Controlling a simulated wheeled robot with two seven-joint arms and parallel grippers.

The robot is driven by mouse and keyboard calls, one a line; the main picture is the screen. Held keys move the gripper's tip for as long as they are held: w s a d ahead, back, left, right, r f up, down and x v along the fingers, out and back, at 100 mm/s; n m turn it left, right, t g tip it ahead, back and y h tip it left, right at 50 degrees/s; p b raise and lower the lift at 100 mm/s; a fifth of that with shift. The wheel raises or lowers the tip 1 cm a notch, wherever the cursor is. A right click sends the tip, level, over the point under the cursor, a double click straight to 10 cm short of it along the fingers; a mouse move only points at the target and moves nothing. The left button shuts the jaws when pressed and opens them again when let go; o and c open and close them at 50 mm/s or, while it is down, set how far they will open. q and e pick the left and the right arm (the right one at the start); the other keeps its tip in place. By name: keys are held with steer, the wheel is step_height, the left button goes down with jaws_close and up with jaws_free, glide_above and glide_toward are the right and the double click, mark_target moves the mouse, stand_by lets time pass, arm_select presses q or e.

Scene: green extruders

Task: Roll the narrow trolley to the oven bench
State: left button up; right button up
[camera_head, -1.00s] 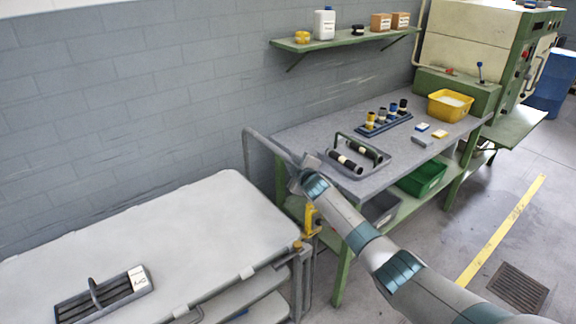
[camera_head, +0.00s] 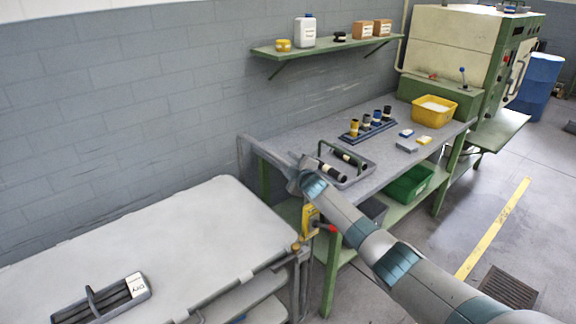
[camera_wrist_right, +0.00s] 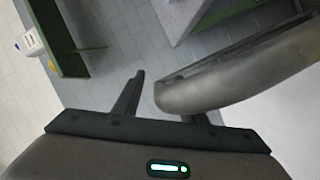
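The narrow trolley (camera_head: 190,225) has a pale grey top, lower shelves and a grey tube handle (camera_head: 266,151) at its right end. My right gripper (camera_head: 303,172) is at the near end of this handle. The green-legged oven bench (camera_head: 290,146) stands just beyond the trolley's right end, partly hidden by my arm. My left gripper is out of view.
A dark tray labelled DRY (camera_head: 100,303) lies on the trolley. The bench holds a carrier, a rack of several cylinders and a yellow bin (camera_head: 433,113). The oven (camera_head: 455,45) is at back right. The right floor is mostly clear.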

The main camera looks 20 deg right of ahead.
steer(key=shift+s+a+f, duration=0.1)
stand_by(0.3)
steer(key=shift+s, duration=0.7)
steer(key=b+v, duration=0.2)
steer(key=v, duration=1.3)
steer(key=shift+s+r, duration=0.3)
steer(key=shift+s, duration=0.05)
steer(key=shift+f, duration=0.1)
